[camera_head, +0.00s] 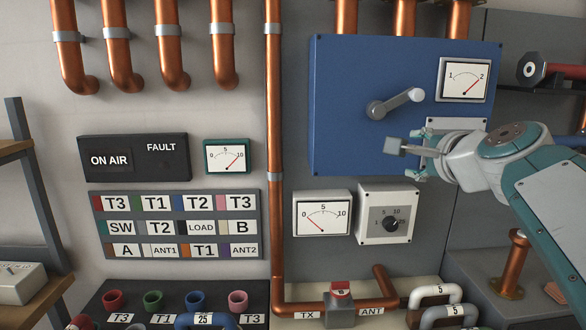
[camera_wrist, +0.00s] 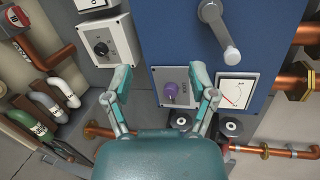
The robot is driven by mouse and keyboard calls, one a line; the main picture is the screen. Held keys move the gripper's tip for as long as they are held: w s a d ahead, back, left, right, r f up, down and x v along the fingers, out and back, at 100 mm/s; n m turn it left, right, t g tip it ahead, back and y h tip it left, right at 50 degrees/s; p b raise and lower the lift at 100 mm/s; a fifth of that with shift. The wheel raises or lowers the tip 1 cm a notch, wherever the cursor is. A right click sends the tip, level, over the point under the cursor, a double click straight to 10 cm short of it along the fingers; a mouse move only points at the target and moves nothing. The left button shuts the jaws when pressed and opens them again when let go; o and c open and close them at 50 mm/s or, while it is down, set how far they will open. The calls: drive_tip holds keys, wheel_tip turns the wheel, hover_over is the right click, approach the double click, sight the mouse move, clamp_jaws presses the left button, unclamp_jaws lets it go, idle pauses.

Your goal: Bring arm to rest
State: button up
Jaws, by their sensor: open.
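My gripper (camera_head: 418,154) is at the right in the head view, in front of the lower right part of the blue cabinet (camera_head: 345,75). In the wrist view its two teal fingers are spread wide with nothing between them (camera_wrist: 161,80). Beyond them is a light grey plate with a purple knob (camera_wrist: 170,89) on the cabinet. The knob looks apart from the fingers. In the head view the arm hides most of that plate (camera_head: 468,125). My arm reaches in from the right edge, bent at the wrist.
A grey lever (camera_head: 395,103) sticks out from the cabinet, up and left of my gripper. A dial box (camera_head: 388,214) and a white meter (camera_head: 322,213) sit below the cabinet. Copper pipes (camera_head: 275,150) run down the wall. A shelf (camera_head: 560,85) stands at the right.

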drive_tip(key=s+a+f+n+g, duration=0.2)
drive_tip(key=s+a+f+n, duration=0.2)
drive_tip(key=f, duration=0.3)
drive_tip(key=s+a+f+n+g, duration=0.3)
drive_tip(key=s+f+n, duration=0.2)
drive_tip(key=f, duration=0.2)
drive_tip(key=s+f+n+g+h, duration=0.1)
drive_tip(key=s+f+n+g, duration=0.3)
drive_tip(key=s+f+n, duration=0.5)
drive_tip(key=s+f, duration=0.4)
drive_tip(key=f, duration=0.2)
drive_tip(key=shift+a+g+h, duration=0.2)
drive_tip(key=shift+g+h, duration=0.1)
drive_tip(key=shift+h, duration=0.1)
drive_tip(key=shift+w, duration=0.1)
